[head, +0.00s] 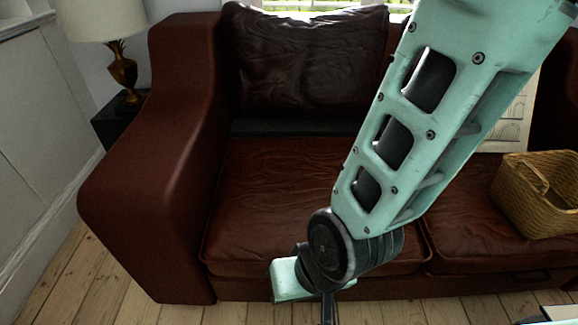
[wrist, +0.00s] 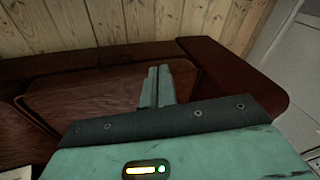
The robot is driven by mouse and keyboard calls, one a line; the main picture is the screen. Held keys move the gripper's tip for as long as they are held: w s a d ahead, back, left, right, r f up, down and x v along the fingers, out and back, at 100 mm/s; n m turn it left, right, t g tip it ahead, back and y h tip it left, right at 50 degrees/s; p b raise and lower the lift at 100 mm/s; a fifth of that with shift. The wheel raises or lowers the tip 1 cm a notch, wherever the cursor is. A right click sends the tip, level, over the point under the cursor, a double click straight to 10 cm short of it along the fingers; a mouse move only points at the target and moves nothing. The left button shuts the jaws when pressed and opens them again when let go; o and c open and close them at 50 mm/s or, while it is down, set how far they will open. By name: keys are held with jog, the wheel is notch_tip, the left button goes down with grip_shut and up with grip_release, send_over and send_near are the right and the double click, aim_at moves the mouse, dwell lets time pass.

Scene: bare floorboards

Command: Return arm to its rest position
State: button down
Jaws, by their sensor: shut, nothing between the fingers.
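My gripper (wrist: 157,86) shows in the wrist view with its two mint fingers together and nothing between them. Behind the fingers in that view are the dark red leather sofa (wrist: 90,88) and the floorboards. In the head view my mint arm reaches from the upper right down to a dark wrist joint at the lower middle, in front of the sofa (head: 160,180). The fingertips cannot be made out in the head view. The arm hides part of the sofa's back and seat.
A wicker basket (head: 540,200) sits on the right seat cushion. A pale board (head: 512,115) stands partly hidden behind the arm. A lamp (head: 122,65) stands on a dark side table (head: 112,120) at the left. Bare floorboards (head: 70,275) show at lower left.

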jog(key=d+r+n+g+h, duration=0.1)
jog(key=d+r+n+h, duration=0.3)
jog(key=d+r, duration=1)
notch_tip(320, 180, up, 24)
jog(key=s+y+p, duration=0.1)
jog(key=p, duration=2.2)
jog(key=shift+a+f+n+p, duration=0.15)
jog(key=shift+a+n+p, duration=0.1)
jog(key=shift+n+p, duration=0.15)
jog(key=shift+f, duration=0.15)
